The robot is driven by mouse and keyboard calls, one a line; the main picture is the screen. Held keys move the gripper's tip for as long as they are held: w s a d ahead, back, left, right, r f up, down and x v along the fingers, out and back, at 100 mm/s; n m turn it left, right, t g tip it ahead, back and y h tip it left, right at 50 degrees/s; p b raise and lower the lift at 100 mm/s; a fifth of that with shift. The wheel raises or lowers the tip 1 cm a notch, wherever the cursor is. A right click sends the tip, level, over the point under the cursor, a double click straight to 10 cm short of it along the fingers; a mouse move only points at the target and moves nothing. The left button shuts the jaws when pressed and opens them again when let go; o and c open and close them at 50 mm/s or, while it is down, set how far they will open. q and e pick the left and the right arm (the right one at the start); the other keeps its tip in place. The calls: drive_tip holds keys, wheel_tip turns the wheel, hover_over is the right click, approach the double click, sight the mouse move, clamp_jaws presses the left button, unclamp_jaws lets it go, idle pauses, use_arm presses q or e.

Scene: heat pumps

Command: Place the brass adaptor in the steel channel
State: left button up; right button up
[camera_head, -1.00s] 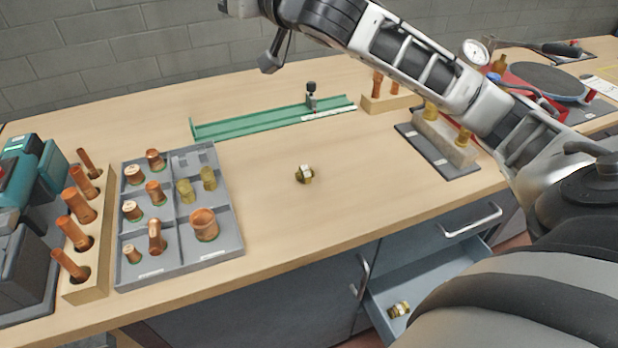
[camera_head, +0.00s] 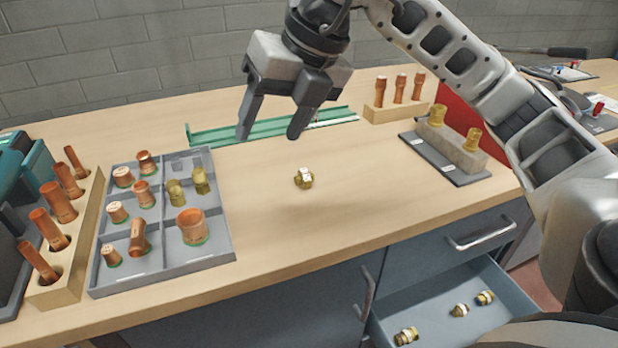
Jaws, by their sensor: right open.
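A small brass fitting with a white band (camera_head: 304,179), which looks like the brass adaptor, lies alone on the bench in front of the channel. A long green channel (camera_head: 222,135) lies behind it along the back of the bench; no bare-steel channel shows. My right gripper (camera_head: 270,134) is open and empty, pointing down, with its fingers in front of the channel in the picture, above and left of the fitting. It hides the channel's middle and the clamp on it. My left gripper is not in view.
A grey compartment tray (camera_head: 218,225) holds copper and brass fittings at left, beside a wooden rack (camera_head: 55,290) of copper tubes. Another rack (camera_head: 400,115) and a block with brass pieces (camera_head: 450,143) stand at right. An open drawer (camera_head: 430,312) holds brass fittings below. Bench around the fitting is clear.

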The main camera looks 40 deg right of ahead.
drive_tip(key=d+m+h, duration=0.2)
drive_tip(key=d+h, duration=0.2)
drive_tip(key=d, duration=0.3)
drive_tip(key=b, duration=0.2)
hover_over(304, 171)
drive_tip(key=s, duration=0.3)
drive_tip(key=f, duration=0.6)
drive_tip(key=a+f, duration=0.1)
drive_tip(key=f, duration=0.2)
drive_tip(key=shift+w+f, duration=0.1)
drive_tip(key=shift+f, duration=0.25)
drive_tip(key=shift+d+p+x, duration=0.15)
drive_tip(key=shift+x, duration=1.3)
drive_tip(key=shift+d+p+x, duration=0.15)
drive_tip(key=shift+x, duration=1.25)
drive_tip(key=shift+w, duration=0.2)
drive_tip(key=c, duration=1.1)
drive_tip(key=shift+r, duration=0.1)
drive_tip(key=shift+c, duration=0.6)
drive_tip(key=shift+r, duration=0.1)
